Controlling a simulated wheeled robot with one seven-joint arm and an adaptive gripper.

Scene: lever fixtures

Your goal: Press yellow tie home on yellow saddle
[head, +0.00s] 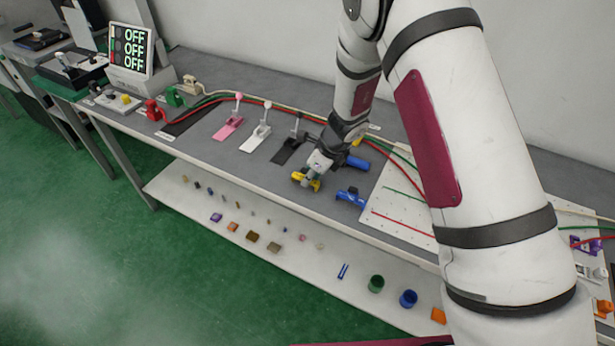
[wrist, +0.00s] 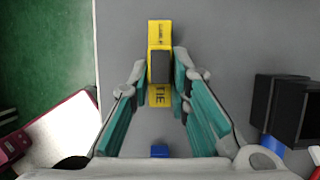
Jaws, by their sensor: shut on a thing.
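The yellow tie (wrist: 160,32) is in the wrist view, with a dark grey block on its middle and the letters TIE on its near part. My gripper (wrist: 160,68) has its teal-padded fingers closed on either side of it. In the head view my gripper (head: 318,168) points down near the front edge of the bench, with the yellow tie (head: 314,185) at its fingertips. I cannot tell whether the tie touches the bench. A small yellow part (head: 358,142) shows behind my wrist; I cannot tell whether it is the yellow saddle.
A blue fixture (head: 350,197) stands just right of my gripper, and another blue part (head: 357,163) lies behind it. Black (head: 290,146), white (head: 258,135) and pink (head: 229,122) levers stand to the left. A white pegboard (head: 385,205) with cables lies right. A screen (head: 131,48) reads OFF on each line.

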